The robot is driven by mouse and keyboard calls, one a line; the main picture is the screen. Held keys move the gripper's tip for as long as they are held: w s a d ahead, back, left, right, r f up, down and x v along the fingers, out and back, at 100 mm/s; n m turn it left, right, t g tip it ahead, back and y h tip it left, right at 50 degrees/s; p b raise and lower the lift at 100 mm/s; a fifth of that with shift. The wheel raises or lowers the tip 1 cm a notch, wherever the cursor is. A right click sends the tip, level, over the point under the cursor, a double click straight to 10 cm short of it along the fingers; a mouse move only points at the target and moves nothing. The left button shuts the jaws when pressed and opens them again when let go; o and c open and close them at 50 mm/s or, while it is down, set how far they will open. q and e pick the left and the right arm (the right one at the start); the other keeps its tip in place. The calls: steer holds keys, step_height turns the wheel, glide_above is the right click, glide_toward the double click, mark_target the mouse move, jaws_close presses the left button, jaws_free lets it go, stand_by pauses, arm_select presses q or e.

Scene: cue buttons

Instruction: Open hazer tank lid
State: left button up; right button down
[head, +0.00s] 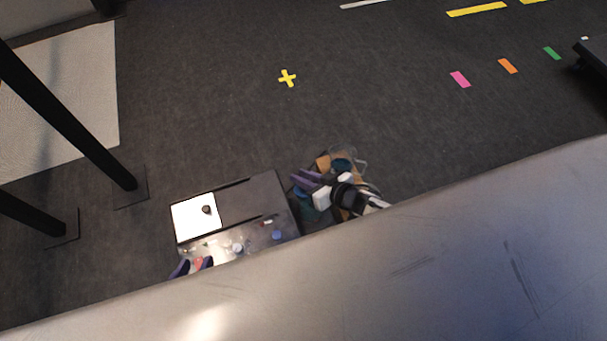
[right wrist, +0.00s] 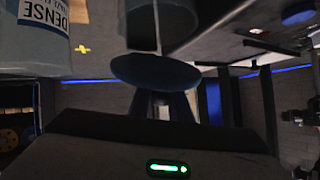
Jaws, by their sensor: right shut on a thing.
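In the right wrist view a round dark blue disc (right wrist: 155,72), seemingly a lid or cap, sits at the fingertips of my right gripper (right wrist: 163,102), which is shut on it. A grey-blue cylindrical body (right wrist: 160,22) shows just above the disc; I cannot tell whether the two touch. In the head view my right gripper (head: 305,180) is over a cluttered group of items, partly hidden by its wrist.
A pale jug (right wrist: 40,35) with "DENSE" lettering is at upper left in the wrist view. In the head view the dark box (head: 250,198) has a white panel (head: 195,216) and small blue knobs (head: 277,235). A broad grey surface (head: 400,270) fills the bottom.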

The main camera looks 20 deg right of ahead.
arm_select(q)
steer(key=shift+r, duration=0.15)
arm_select(e)
steer(key=shift+f+g, duration=0.1)
steer(key=shift+g, duration=0.2)
steer(key=shift+d, duration=0.1)
